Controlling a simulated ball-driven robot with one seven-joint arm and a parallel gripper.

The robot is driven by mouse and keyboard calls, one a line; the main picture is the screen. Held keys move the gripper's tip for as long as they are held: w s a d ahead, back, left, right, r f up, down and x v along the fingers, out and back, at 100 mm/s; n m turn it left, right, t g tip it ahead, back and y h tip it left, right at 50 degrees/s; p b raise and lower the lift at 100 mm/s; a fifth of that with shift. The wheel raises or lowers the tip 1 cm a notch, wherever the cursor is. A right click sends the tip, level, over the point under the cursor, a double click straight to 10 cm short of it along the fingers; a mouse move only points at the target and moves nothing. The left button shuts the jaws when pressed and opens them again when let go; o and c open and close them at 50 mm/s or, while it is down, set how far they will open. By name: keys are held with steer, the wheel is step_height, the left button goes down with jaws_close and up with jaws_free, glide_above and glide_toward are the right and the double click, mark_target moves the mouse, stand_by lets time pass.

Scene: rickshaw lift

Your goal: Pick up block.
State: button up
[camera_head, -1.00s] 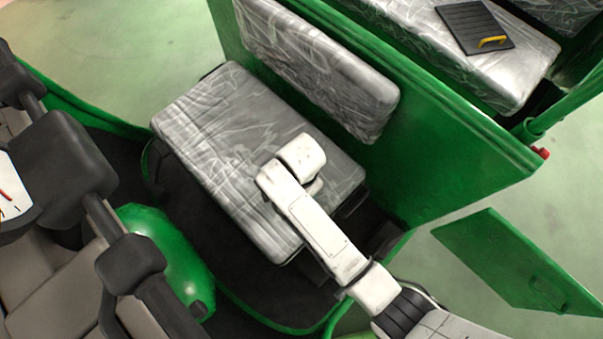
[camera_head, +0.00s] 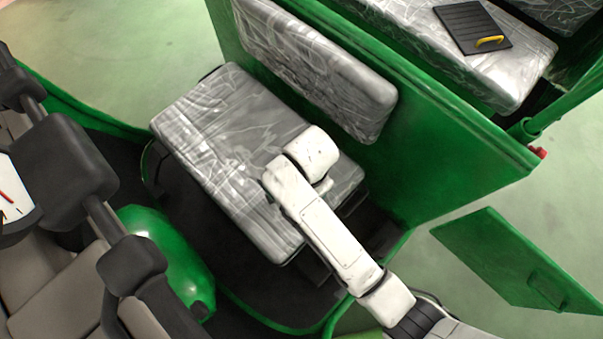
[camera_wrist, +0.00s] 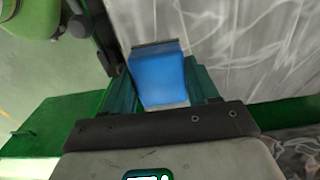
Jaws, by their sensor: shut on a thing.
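A blue block (camera_wrist: 158,76) with grey ends is in the middle of the wrist view. My gripper (camera_wrist: 163,78) is shut on it, with one teal finger on each side of the block. Behind the block in that view is the grey, crinkled seat cushion (camera_wrist: 245,55). In the head view my white arm reaches over the front seat cushion (camera_head: 215,135). The block and gripper fingers are hidden there by my arm. I cannot tell whether the block touches the seat.
A green partition (camera_head: 450,165) with a grey backrest (camera_head: 315,65) stands behind the seat. A black board with a yellow handle (camera_head: 472,28) lies on the rear seat. Black handlebars (camera_head: 65,155) are at left. A green panel (camera_head: 515,260) is at right.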

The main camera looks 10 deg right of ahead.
steer(key=s+d+r, duration=0.6)
steer(key=s+r, duration=0.1)
steer(key=s, duration=0.2)
steer(key=shift+s+d, duration=0.2)
steer(key=shift+s, duration=0.05)
